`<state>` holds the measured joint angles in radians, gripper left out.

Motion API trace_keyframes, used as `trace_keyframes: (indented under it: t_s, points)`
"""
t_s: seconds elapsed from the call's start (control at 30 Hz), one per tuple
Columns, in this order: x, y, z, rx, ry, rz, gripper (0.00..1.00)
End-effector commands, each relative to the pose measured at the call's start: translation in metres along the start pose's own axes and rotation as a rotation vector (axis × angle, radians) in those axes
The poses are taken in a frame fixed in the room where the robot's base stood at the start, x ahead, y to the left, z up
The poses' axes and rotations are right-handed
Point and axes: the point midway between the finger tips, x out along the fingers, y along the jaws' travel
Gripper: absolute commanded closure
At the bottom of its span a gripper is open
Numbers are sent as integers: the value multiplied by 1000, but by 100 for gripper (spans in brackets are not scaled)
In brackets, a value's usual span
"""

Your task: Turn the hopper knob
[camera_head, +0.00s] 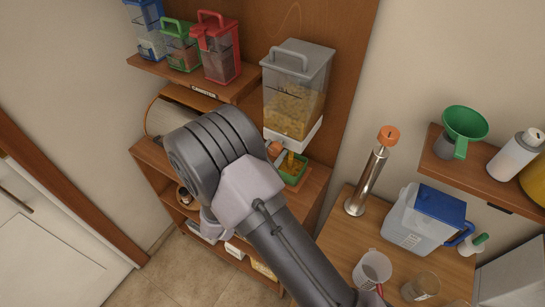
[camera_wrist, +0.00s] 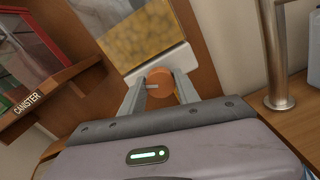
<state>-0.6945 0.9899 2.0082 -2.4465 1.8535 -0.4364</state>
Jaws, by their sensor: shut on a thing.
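The hopper (camera_head: 295,88) is a clear grey-lidded bin of yellow pieces, mounted on the wooden back panel in the head view. Its lower part and white base (camera_wrist: 162,62) show in the wrist view. The orange knob (camera_wrist: 161,84) sits just below the white base, between the two fingers of my gripper (camera_wrist: 160,88). The fingers are shut on the knob, one at each side. In the head view the orange knob (camera_head: 274,148) shows only partly beside my arm. A green tray (camera_head: 293,170) with yellow pieces stands below the hopper's outlet.
Blue, green and red canisters (camera_head: 219,48) stand on the upper left shelf. A metal post with an orange top (camera_head: 369,175), a blue-lidded jug (camera_head: 424,225) and clear cups stand on the right table. A green funnel (camera_head: 464,124) and bottles occupy the right shelf.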

Motion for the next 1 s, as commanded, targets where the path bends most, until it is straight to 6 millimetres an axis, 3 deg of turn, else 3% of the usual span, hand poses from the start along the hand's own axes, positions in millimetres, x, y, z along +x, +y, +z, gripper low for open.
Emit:
trace_keyframes:
  t_s: [0.5, 1.0]
  points:
    - [0, -1, -2, 302, -1, -1, 100]
    - [0, -1, 0, 349, 0, -1, 100]
